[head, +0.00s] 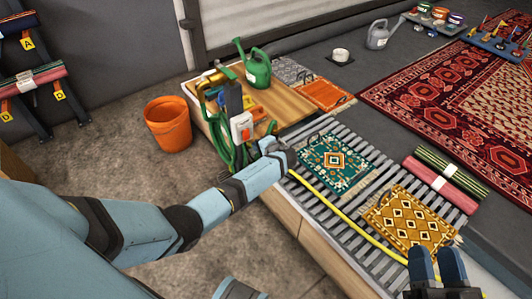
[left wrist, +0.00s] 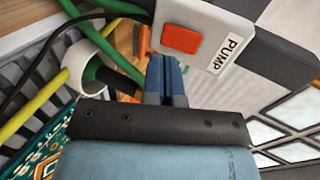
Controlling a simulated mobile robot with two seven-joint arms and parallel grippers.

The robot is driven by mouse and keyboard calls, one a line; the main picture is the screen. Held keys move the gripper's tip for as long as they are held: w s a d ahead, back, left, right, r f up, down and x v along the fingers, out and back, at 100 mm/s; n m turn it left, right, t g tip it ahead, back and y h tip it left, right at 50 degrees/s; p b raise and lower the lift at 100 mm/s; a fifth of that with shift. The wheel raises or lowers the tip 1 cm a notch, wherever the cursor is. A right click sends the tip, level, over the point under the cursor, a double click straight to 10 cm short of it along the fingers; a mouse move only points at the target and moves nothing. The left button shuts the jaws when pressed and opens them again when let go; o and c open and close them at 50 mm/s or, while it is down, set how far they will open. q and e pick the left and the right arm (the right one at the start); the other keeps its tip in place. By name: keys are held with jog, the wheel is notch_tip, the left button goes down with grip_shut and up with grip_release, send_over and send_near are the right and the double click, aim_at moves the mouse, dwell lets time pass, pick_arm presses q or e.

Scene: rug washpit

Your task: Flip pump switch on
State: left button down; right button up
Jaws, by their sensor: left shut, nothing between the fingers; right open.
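The pump switch box (head: 242,121) is pale with an orange-red switch (head: 246,134), standing at the near corner of the wooden bench. In the left wrist view the red switch (left wrist: 181,38) sits beside a white PUMP label (left wrist: 229,52). My left gripper (left wrist: 166,62) is shut and empty, its fingertips just below the switch in that picture; I cannot tell whether they touch it. In the head view the left hand is small and partly hidden by its own wrist near the box. My right gripper (head: 437,262) is open and empty at the bottom right.
Green hoses (head: 221,143) hang around the box, and a yellow hose (head: 345,219) runs along the slatted grate (head: 333,195). A green watering can (head: 257,70) stands behind the box. Small rugs, including a teal one (head: 337,164), lie on the grate. An orange bucket (head: 168,124) stands left.

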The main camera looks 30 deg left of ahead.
aim_at(247, 139)
pick_arm(q)
jog(key=shift+w+a+f+b, duration=0.2)
jog(key=shift+w+a, duration=0.1)
jog(key=shift+a, duration=0.4)
jog(key=shift+w+a+f+b, duration=0.1)
jog(key=shift+w+a+b, duration=0.15)
jog(key=shift+a, duration=0.5)
jog(key=shift+w+a+f+b, duration=0.15)
jog(key=shift+w+a, duration=0.2)
jog(key=shift+a, duration=0.35)
pick_arm(e)
notch_tip(247, 139, down, 2)
jog(key=shift+a+f+g, duration=0.1)
jog(key=shift+a+g, duration=0.05)
jog(key=shift+g, duration=0.25)
